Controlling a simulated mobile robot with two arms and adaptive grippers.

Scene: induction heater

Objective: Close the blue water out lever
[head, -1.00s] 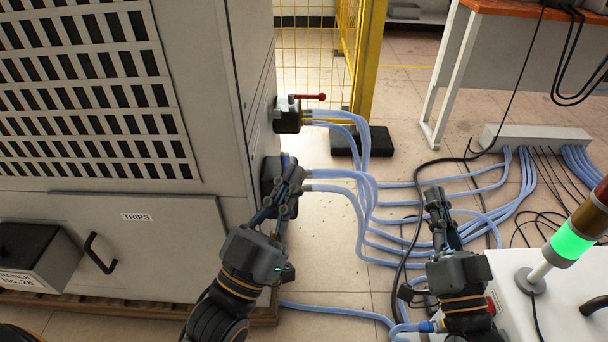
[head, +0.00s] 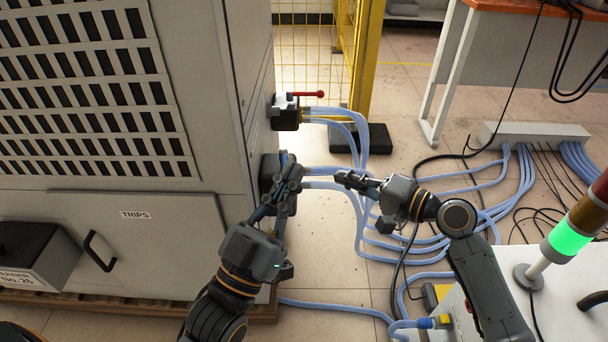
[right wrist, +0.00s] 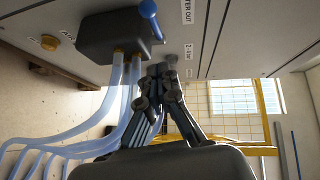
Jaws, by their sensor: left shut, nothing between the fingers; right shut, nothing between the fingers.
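The blue lever (right wrist: 148,18) shows at the top of the right wrist view, on a dark valve block (right wrist: 108,38) on the cabinet side. A partly cut-off label (right wrist: 187,12) reading "TER OUT" is beside it. In the head view the lower valve block (head: 267,172) is partly covered by my left gripper (head: 287,165), which is shut and empty; the lever cannot be made out there. My right gripper (head: 341,178) is shut and empty, pointing left toward the valve, with a gap between. In the right wrist view its fingertips (right wrist: 162,70) are apart from the lever.
The upper valve with a red lever (head: 308,94) stands above on the cabinet (head: 222,90). Pale blue hoses (head: 360,205) run from both valves across the floor. A yellow mesh fence (head: 305,50) is behind. A white box with a green-lit signal tower (head: 571,243) is at lower right.

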